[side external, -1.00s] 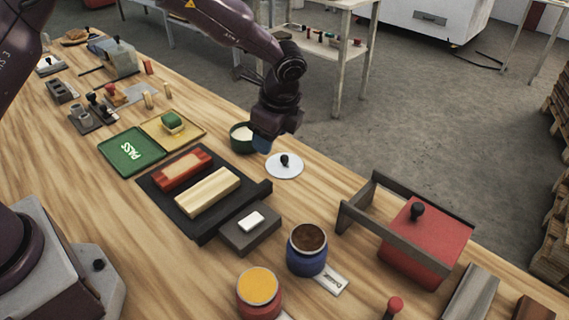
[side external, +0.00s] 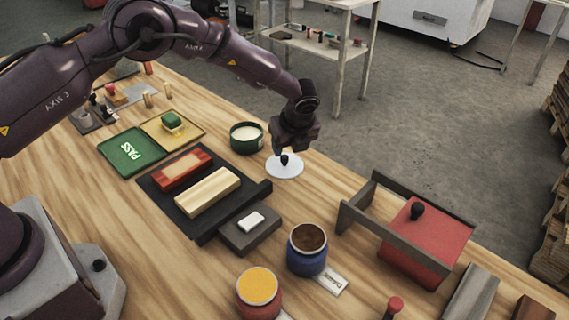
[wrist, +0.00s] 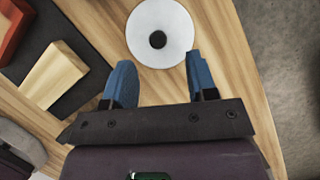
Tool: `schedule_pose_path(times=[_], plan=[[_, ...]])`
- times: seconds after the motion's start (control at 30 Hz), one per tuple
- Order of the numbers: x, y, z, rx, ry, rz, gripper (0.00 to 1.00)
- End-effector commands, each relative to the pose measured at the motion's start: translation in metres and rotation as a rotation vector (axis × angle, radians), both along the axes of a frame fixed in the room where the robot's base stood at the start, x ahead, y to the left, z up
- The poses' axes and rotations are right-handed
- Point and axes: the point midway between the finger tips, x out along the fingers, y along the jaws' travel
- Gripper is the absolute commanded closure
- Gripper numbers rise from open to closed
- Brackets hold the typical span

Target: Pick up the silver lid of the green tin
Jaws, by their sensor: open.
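The silver lid (side external: 285,168) is a pale round disc with a black knob at its centre. It lies flat on the wooden table beside the open green tin (side external: 247,138), which holds something cream-coloured. In the wrist view the lid (wrist: 160,40) is just beyond my fingertips, with its black knob in line with the gap between them. My gripper (side external: 284,150) hangs over the lid in the side view. Its two blue fingers (wrist: 160,75) are apart with nothing between them. The green tin is not visible in the wrist view.
A black tray (side external: 205,229) with a red and a pale block lies left of the lid. A blue jar (side external: 307,256) and an orange-topped red jar (side external: 259,293) stand nearer the camera. A red box with a grey frame (side external: 425,240) stands right.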

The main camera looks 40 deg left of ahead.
Motion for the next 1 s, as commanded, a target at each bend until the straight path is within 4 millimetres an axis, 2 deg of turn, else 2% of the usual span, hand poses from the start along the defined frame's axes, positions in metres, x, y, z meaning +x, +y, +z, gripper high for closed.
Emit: schedule_pose_path(times=[0.13,0.4,0.7,0.77,0.93,1.0], plan=[[0.001,0.005,-0.011,0.001,0.002,0.001,0.48],[0.006,0.020,-0.045,0.000,0.000,0.001,0.48],[0.007,0.022,-0.049,0.000,0.000,0.001,0.48],[0.007,0.022,-0.049,0.000,0.000,0.001,0.59],[0.007,0.022,-0.049,0.000,0.000,0.001,0.98],[0.007,0.022,-0.049,0.000,0.000,0.001,1.00]])
